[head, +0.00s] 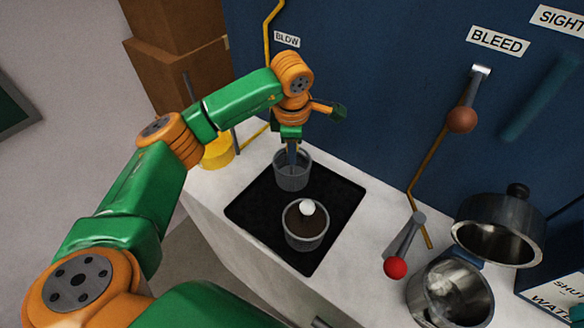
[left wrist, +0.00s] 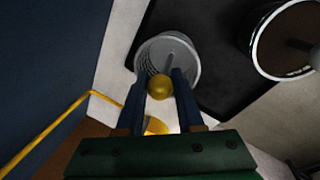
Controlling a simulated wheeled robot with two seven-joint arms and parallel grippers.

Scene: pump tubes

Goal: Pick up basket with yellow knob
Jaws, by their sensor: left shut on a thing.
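The basket with the yellow knob is a grey mesh cup (head: 292,177) at the back of the black mat. My left gripper (head: 292,150) reaches down into it from above. In the left wrist view the fingers (left wrist: 158,92) are closed on the yellow knob (left wrist: 159,87), with the basket's grey rim (left wrist: 185,45) just beyond them. The basket looks upright on or close to the mat; I cannot tell whether it touches. A second basket (head: 305,228) with a white knob (head: 307,207) and dark contents stands in front. My right gripper is not in view.
The black mat (head: 250,205) lies on a pale counter (head: 350,270). To the right are a red-knobbed lever (head: 395,267), an open metal pot (head: 450,295) and its lid (head: 500,230). A blue wall with a BLEED lever (head: 461,119) stands behind. A yellow container (head: 217,152) is at the left.

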